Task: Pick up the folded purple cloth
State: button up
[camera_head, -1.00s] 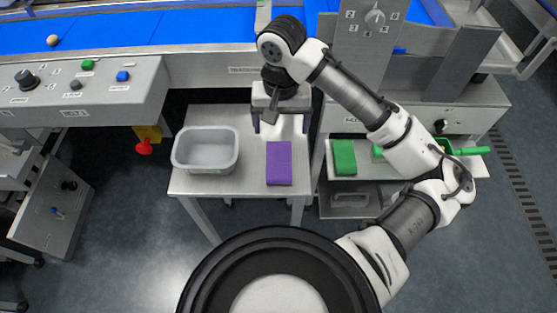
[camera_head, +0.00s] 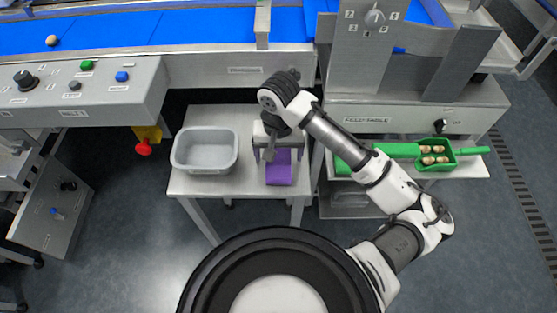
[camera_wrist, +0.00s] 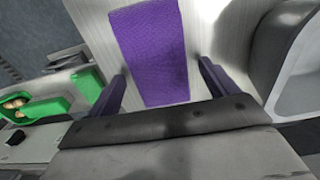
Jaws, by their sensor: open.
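The folded purple cloth (camera_head: 279,176) lies flat on a small metal table (camera_head: 215,187), right of a grey tub. Its far part is hidden under my gripper in the head view. In the wrist view the cloth (camera_wrist: 150,52) runs up between the two fingers. My gripper (camera_head: 274,154) is over the far end of the cloth. In the wrist view my gripper (camera_wrist: 163,82) is open, with one purple-grey finger on each side of the cloth and a gap to both edges. I cannot tell its exact height above the table.
An empty grey tub (camera_head: 205,150) stands left of the cloth on the same table. A conveyor and control panel (camera_head: 82,90) run along the back.

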aim_at(278, 156)
jog(key=c, duration=1.1)
jog(key=shift+o, duration=0.2)
jog(key=shift+r, duration=0.1)
notch_tip(278, 156, up, 20)
jog(key=p, duration=0.1)
